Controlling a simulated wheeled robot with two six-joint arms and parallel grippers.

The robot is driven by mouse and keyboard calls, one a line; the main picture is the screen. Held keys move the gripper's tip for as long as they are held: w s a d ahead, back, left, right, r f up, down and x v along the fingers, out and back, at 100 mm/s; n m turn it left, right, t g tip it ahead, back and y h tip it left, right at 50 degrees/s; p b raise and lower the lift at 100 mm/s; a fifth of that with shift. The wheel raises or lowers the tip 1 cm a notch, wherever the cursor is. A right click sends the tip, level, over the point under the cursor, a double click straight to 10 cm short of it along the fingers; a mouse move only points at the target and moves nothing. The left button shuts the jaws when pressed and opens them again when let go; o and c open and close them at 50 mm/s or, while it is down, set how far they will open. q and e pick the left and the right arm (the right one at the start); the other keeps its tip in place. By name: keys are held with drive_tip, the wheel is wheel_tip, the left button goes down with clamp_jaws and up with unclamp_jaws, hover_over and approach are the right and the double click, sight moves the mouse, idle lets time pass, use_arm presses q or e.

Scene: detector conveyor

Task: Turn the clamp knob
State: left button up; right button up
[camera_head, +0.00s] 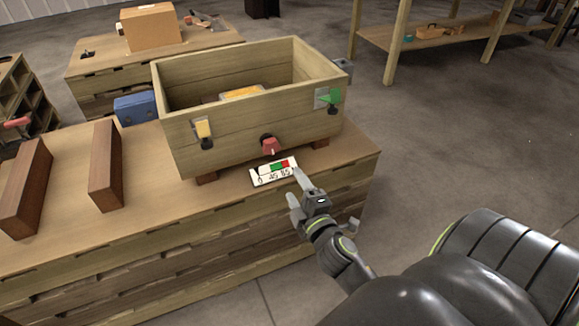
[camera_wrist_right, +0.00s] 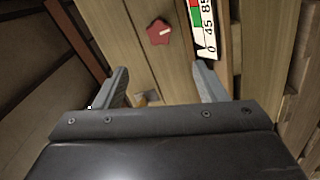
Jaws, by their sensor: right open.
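The red clamp knob (camera_head: 270,146) sits low on the front wall of a wooden box (camera_head: 240,146). In the right wrist view the knob (camera_wrist_right: 159,32) is a red, many-sided shape with a pale mark, ahead of the fingers. A white dial label (camera_head: 273,171) with green and red fields and the numbers 0, 45 and 85 lies below it; it also shows in the right wrist view (camera_wrist_right: 203,30). My right gripper (camera_head: 297,194) is open and empty, in front of the label and apart from the knob. My left gripper is not in view.
The box stands on a wooden workbench (camera_head: 150,185). Two brown blocks (camera_head: 106,165) lie to the left. A yellow switch (camera_head: 203,129) and a green one (camera_head: 329,97) are on the box front. A blue case (camera_head: 135,108) sits behind. Open floor lies to the right.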

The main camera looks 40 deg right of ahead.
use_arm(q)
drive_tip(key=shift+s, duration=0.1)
use_arm(e)
drive_tip(key=n+p, duration=0.8)
drive_tip(key=n, duration=1.4)
approach(272, 150)
drive_tip(key=w, duration=0.3)
drive_tip(key=x, duration=0.7)
drive_tip(key=shift+s+d, duration=0.1)
drive_tip(key=shift+d, duration=0.3)
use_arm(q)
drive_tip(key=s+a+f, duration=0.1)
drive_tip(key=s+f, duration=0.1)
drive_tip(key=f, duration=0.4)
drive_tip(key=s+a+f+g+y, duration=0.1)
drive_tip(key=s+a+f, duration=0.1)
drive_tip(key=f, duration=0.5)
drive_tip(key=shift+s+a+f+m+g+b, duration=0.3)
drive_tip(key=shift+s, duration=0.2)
use_arm(e)
drive_tip(key=shift+w+d+r, duration=0.1)
drive_tip(key=shift+w+d, duration=0.05)
drive_tip(key=shift+w, duration=0.4)
drive_tip(key=shift+c, duration=0.5)
drive_tip(key=c, duration=0.9)
